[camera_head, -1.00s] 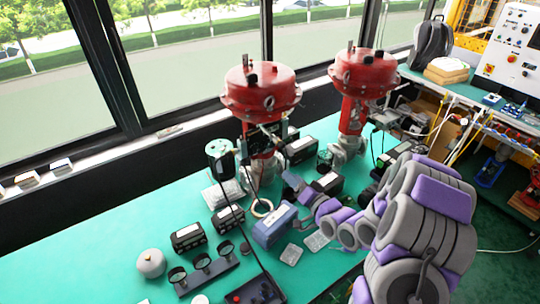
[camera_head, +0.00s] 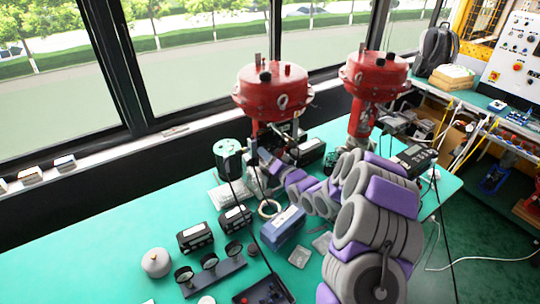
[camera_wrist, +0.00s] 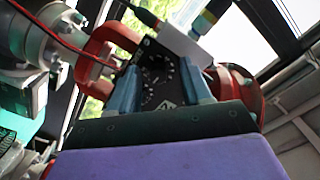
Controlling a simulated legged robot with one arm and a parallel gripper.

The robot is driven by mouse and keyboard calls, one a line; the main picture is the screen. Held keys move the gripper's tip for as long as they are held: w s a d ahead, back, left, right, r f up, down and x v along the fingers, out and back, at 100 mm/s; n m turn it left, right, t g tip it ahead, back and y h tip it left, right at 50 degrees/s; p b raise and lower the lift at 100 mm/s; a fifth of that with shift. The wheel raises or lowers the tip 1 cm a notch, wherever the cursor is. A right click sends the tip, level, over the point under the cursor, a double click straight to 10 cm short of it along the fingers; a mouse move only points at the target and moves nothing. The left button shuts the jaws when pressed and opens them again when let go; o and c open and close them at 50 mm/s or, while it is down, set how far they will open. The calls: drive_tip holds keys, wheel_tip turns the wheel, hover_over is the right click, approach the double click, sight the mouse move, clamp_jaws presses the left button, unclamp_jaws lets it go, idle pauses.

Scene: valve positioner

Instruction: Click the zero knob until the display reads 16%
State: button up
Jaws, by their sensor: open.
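In the wrist view, a black panel (camera_wrist: 155,72) with white markings and small round controls faces me, tilted in the picture. I cannot tell which control is the zero knob, and no display reading is legible. My gripper (camera_wrist: 159,80) has two blue fingers spread apart, one on each side of the panel face, with nothing held between them. I cannot tell whether they touch the panel. In the head view, my gripper (camera_head: 262,158) is at the front of the left red valve (camera_head: 272,90), and my arm hides most of the parts below its actuator.
A second red valve (camera_head: 374,75) stands to the right. A blue box (camera_head: 283,228), black boxes (camera_head: 195,237), a gauge row (camera_head: 212,275) and a grey dome (camera_head: 156,262) sit on the green table (camera_head: 85,245). A red cable (camera_wrist: 62,40) crosses the wrist view's upper left.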

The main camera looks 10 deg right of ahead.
drive_tip(key=shift+w+d, duration=0.5)
drive_tip(key=shift+d, duration=0.3)
drive_tip(key=shift+d+r, duration=0.1)
drive_tip(key=shift+d, duration=0.1)
drive_tip(key=shift+c, duration=1.3)
drive_tip(key=shift+a, duration=1.1)
drive_tip(key=c, duration=0.5)
drive_tip(key=shift+d, duration=0.1)
clamp_jaws()
drive_tip(key=shift+d, duration=0.25)
